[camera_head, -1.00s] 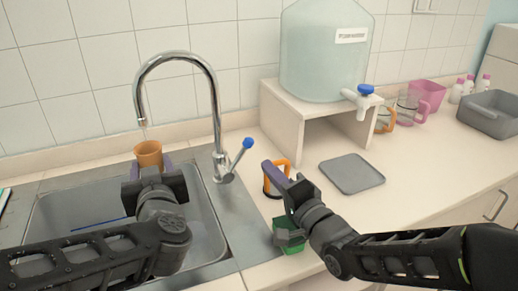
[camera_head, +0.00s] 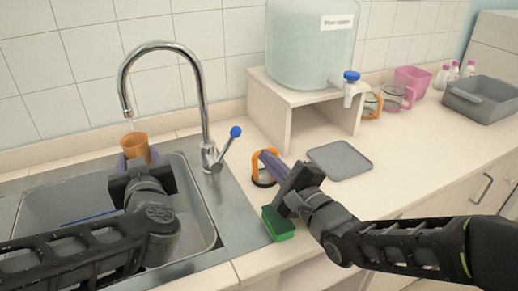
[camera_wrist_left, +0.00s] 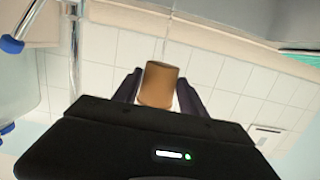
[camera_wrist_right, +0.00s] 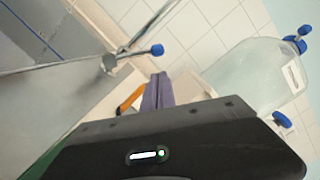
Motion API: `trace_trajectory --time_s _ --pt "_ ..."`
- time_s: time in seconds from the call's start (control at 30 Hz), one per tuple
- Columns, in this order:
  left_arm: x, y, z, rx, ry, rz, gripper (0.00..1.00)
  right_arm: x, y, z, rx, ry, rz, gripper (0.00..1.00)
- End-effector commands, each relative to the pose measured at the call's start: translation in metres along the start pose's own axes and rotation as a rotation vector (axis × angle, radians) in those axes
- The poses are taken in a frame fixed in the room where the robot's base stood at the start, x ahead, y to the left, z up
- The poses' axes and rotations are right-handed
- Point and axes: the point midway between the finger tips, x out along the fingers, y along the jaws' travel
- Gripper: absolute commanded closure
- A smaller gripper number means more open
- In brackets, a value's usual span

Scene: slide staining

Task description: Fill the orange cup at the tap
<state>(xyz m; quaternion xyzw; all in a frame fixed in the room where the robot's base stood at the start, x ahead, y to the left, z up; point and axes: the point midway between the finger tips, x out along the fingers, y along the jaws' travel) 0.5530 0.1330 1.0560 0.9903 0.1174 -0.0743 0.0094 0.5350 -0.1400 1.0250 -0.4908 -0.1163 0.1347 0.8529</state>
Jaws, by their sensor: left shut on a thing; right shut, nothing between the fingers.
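The orange cup (camera_head: 135,146) is upright under the spout of the chrome tap (camera_head: 203,95), above the sink. My left gripper (camera_head: 135,161) is shut on the cup from the front. The left wrist view shows the cup (camera_wrist_left: 158,85) between both fingers. A thin stream of water (camera_head: 130,122) runs from the spout toward the cup; the water level inside is hidden. The tap's blue-tipped lever (camera_head: 235,132) is tilted up to the right. My right gripper (camera_head: 266,158) is shut and empty, right of the lever and apart from it.
A green sponge (camera_head: 277,225) lies by the sink (camera_head: 205,222). A grey tray (camera_head: 340,159), a white stand (camera_head: 300,88) with a water tank (camera_head: 308,45), mugs and a grey bin (camera_head: 484,100) are to the right.

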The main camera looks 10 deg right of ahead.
Motion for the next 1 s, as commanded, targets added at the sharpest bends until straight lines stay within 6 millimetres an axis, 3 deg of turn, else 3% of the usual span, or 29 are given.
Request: trace_trajectory --time_s 0.6,1.0 --pt "0.0 0.0 0.0 0.0 0.001 0.0 0.95 0.087 0.001 0.001 0.0 -0.001 0.001 1.0" --pt "0.0 0.0 0.0 0.0 0.001 0.0 0.95 0.094 0.0 0.0 -0.001 0.0 0.0 1.0"
